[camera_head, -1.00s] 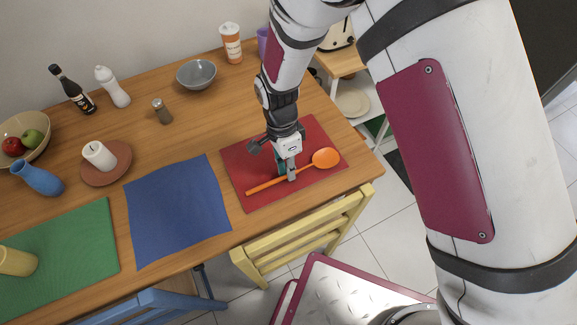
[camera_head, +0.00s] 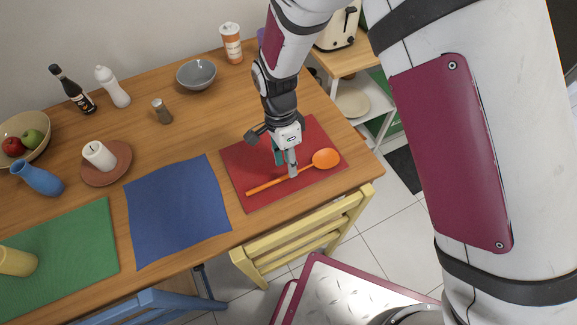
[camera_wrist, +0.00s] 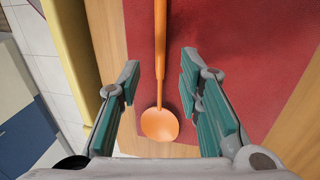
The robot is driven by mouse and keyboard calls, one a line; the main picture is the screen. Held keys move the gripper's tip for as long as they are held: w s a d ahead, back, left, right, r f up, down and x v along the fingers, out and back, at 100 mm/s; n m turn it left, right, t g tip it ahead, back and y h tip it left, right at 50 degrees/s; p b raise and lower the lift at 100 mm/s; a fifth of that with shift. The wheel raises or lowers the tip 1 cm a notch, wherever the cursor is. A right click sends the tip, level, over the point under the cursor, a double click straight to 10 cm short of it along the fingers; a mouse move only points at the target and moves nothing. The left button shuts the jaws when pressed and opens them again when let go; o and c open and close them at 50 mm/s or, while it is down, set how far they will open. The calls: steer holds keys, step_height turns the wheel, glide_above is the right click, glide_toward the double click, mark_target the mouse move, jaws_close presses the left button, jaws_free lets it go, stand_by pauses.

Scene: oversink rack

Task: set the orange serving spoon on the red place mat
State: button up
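The orange serving spoon (camera_head: 325,159) lies on the red place mat (camera_head: 250,160), its handle running to the lower left in the head view. In the wrist view the spoon (camera_wrist: 160,125) has its bowl toward me, close to the mat's edge, and its handle points away over the red mat (camera_wrist: 215,50). My gripper (camera_head: 287,168) is over the middle of the spoon. In the wrist view my gripper (camera_wrist: 160,80) is open, with one teal-padded finger on each side of the spoon and visible gaps between them.
A blue mat (camera_head: 178,210) lies left of the red one, and a green mat (camera_head: 65,255) farther left. A grey bowl (camera_head: 196,74), a shaker (camera_head: 162,111) and a candle on a plate (camera_head: 107,170) stand behind. A yellow chair (camera_head: 300,240) is at the table's front edge.

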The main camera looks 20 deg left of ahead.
steer(key=v, duration=0.9)
steer(key=shift+r, duration=0.15)
steer(key=w+d+r+n+t+y, duration=0.2)
steer(key=d+r+n, duration=0.2)
steer(key=d+r, duration=1.55)
steer(key=s+d+r+n+t, duration=0.2)
steer(key=s+d, duration=0.4)
steer(key=d, duration=0.2)
steer(key=s+d+r+n+t, duration=0.1)
steer(key=s+d+r+n, duration=0.1)
steer(key=s+d, duration=0.5)
steer(key=shift+d+r+t, duration=0.4)
steer(key=shift+d, duration=0.6)
